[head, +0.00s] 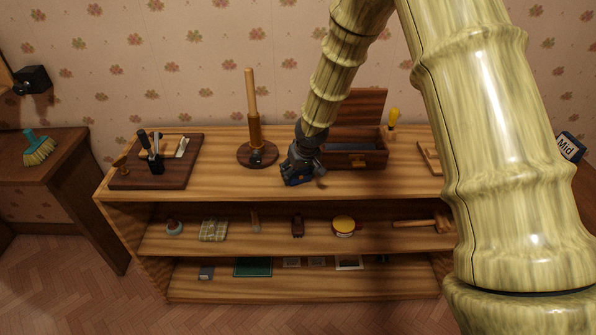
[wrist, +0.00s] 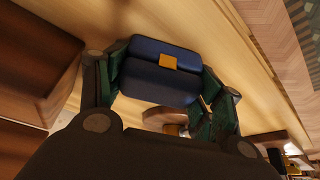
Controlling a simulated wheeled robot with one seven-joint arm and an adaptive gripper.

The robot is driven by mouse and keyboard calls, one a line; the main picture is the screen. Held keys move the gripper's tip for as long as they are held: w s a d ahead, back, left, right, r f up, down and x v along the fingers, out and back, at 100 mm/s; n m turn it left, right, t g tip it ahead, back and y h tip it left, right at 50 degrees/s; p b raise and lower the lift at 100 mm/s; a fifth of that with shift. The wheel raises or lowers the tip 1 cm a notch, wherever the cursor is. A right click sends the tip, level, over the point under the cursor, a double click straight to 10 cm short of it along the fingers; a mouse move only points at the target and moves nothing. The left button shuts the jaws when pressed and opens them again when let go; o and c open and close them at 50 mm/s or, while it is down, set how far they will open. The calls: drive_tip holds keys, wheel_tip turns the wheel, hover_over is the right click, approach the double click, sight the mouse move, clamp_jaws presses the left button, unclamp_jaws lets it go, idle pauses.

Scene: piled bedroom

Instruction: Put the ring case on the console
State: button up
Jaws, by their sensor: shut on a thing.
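The ring case (wrist: 152,79) is a small dark blue box with rounded edges, a lid seam and a gold clasp. In the wrist view it sits between the two fingers of my gripper (wrist: 166,92), which is shut on it. In the head view my gripper (head: 299,170) is over the top board of a wooden shelf unit, likely the console (head: 230,188). The case (head: 294,181) shows there only as a small blue patch under the gripper. I cannot tell whether it touches the board.
An open wooden box (head: 355,158) stands just right of my gripper. A round-based post (head: 257,153) stands to the left, with a dark tray (head: 125,181) of tools farther left. Lower shelves hold several small things. A side table (head: 70,150) bears a brush.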

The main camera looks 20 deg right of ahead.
drive_tip(key=shift+f, duration=0.1)
drive_tip(key=o, duration=1)
drive_tip(key=shift+o, duration=0.2)
drive_tip(key=v, duration=1.2)
drive_tip(key=shift+b, duration=0.4)
drive_tip(key=s+a+f+m+g+y, duration=0.1)
drive_tip(key=s+a+f, duration=0.1)
drive_tip(key=s+f, duration=0.85)
drive_tip(key=s+a+f+g+y, duration=0.1)
drive_tip(key=s+a+f+g, duration=0.1)
drive_tip(key=s+f, duration=0.9)
drive_tip(key=s+d+f+h, duration=0.1)
drive_tip(key=s+f, duration=0.6)
drive_tip(key=s, duration=0.4)
drive_tip(key=s+d+f+g+h, duration=0.1)
drive_tip(key=s+d+f, duration=0.1)
drive_tip(key=s+f, duration=0.5)
drive_tip(key=s, duration=0.4)
drive_tip(key=shift+f+m+g+h, duration=0.3)
drive_tip(key=shift+f+m, duration=0.05)
drive_tip(key=shift+m, duration=0.05)
